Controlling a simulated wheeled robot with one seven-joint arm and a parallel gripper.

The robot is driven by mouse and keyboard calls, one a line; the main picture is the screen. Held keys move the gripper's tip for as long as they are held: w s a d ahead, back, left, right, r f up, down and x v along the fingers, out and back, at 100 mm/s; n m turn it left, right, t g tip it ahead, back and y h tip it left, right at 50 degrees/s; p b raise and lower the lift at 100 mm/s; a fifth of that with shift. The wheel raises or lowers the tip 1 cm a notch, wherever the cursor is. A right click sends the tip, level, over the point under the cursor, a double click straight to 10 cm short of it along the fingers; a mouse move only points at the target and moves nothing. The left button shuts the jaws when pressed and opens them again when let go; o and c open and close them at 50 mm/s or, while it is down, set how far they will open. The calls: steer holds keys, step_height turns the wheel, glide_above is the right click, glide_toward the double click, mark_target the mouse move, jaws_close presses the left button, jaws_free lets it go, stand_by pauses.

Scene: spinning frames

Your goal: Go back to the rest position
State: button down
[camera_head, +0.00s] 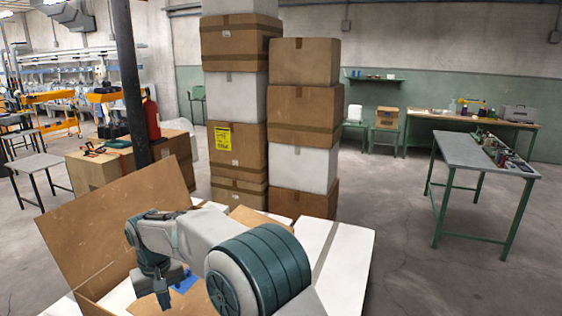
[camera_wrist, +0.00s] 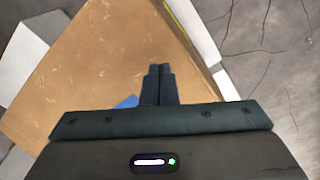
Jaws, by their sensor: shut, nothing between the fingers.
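My gripper (camera_wrist: 158,72) shows in the wrist view with its two dark fingers pressed together and nothing between them. Below the fingers is a brown cardboard surface (camera_wrist: 95,55). In the head view my arm reaches down over an open cardboard box (camera_head: 115,225) with raised flaps, and the fingertips are hidden there. A small blue thing shows by my wrist in the head view (camera_head: 185,282) and beside the fingers in the wrist view (camera_wrist: 127,102); I cannot tell what it is.
Tall stacks of brown boxes (camera_head: 305,115) and white boxes stand behind the open box. White boxes (camera_head: 340,262) lie beside my arm. A dark post (camera_head: 130,85) rises at left. A grey table with green legs (camera_head: 485,152) stands at right, with clear floor (camera_head: 430,270) before it.

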steer(key=s+d+r+m+t+b, duration=0.1)
steer(key=d+r, duration=0.2)
steer(key=d, duration=0.6)
steer(key=s+d+r+m, duration=0.1)
steer(key=s+d+r, duration=0.15)
steer(key=d, duration=0.65)
steer(key=d+r+m+t+b, duration=0.1)
steer(key=d+r, duration=0.3)
steer(key=d, duration=0.4)
steer(key=s+d+f+m+b, duration=0.1)
steer(key=s+d+f+m, duration=0.1)
steer(key=s+d, duration=0.6)
steer(key=s+d+f+m+t+b, duration=0.1)
steer(key=s+d+f+m, duration=0.1)
steer(key=s+d, duration=0.6)
steer(key=shift+s+d+t, duration=0.3)
steer(key=shift+s+d, duration=0.05)
steer(key=shift+s, duration=0.05)
steer(key=shift+s+f, duration=0.1)
